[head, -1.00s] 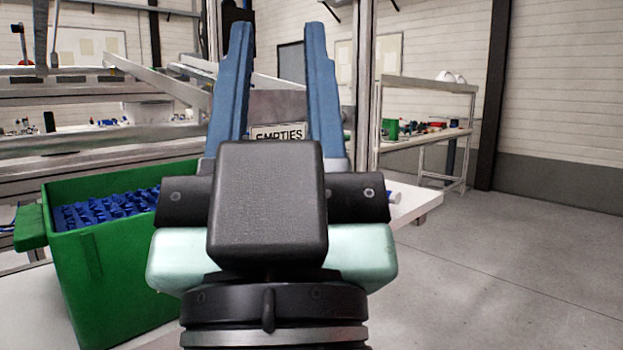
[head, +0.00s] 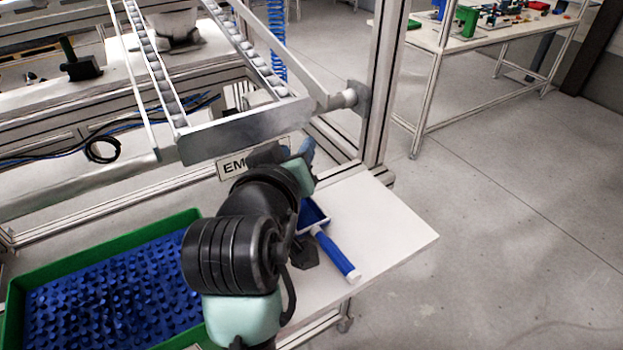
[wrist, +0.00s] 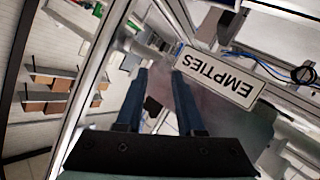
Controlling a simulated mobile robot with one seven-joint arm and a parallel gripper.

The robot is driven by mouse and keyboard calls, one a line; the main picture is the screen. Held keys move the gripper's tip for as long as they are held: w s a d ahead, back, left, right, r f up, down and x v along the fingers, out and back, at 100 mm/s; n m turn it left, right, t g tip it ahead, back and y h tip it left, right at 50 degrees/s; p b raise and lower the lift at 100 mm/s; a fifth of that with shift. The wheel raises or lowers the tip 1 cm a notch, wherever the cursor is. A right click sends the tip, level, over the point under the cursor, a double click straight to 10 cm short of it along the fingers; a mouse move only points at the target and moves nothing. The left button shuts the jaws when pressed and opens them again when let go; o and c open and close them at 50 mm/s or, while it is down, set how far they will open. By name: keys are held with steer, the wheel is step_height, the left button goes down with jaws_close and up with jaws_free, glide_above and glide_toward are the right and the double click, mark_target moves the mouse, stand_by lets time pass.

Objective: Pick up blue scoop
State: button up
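The blue scoop (head: 334,252) lies on the white table (head: 395,235) in the head view. Its handle, with white ends, points toward the lower right. Its blue pan is partly hidden behind my arm. My gripper (head: 307,147) is beyond the scoop in the picture, near the EMPTIES sign, and mostly hidden by my own arm. In the wrist view my gripper (wrist: 160,72) shows two blue fingers apart with nothing between them. The scoop does not show in the wrist view.
A green crate (head: 95,250) full of small blue parts stands left of my arm. A metal roller chute (head: 245,130) and frame post (head: 380,90) rise behind the table. The EMPTIES sign (wrist: 222,78) is close in the wrist view. The table's right side is clear.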

steer(key=s+a+n+g+h+p, duration=0.15)
steer(key=s+g+p, duration=0.3)
steer(key=p, duration=0.65)
steer(key=n+g+h+p, duration=0.25)
steer(key=g+p, duration=0.35)
steer(key=p, duration=0.6)
glide_toward(332, 251)
steer(key=x, duration=0.3)
steer(key=shift+w+d+f+p, duration=0.1)
steer(key=shift+w+f+p, duration=0.15)
steer(key=shift+f+p, duration=0.1)
steer(key=shift+m, duration=0.3)
steer(key=shift+p+x, duration=0.75)
steer(key=shift+x, duration=2)
steer(key=shift+s, duration=0.15)
jaws_close()
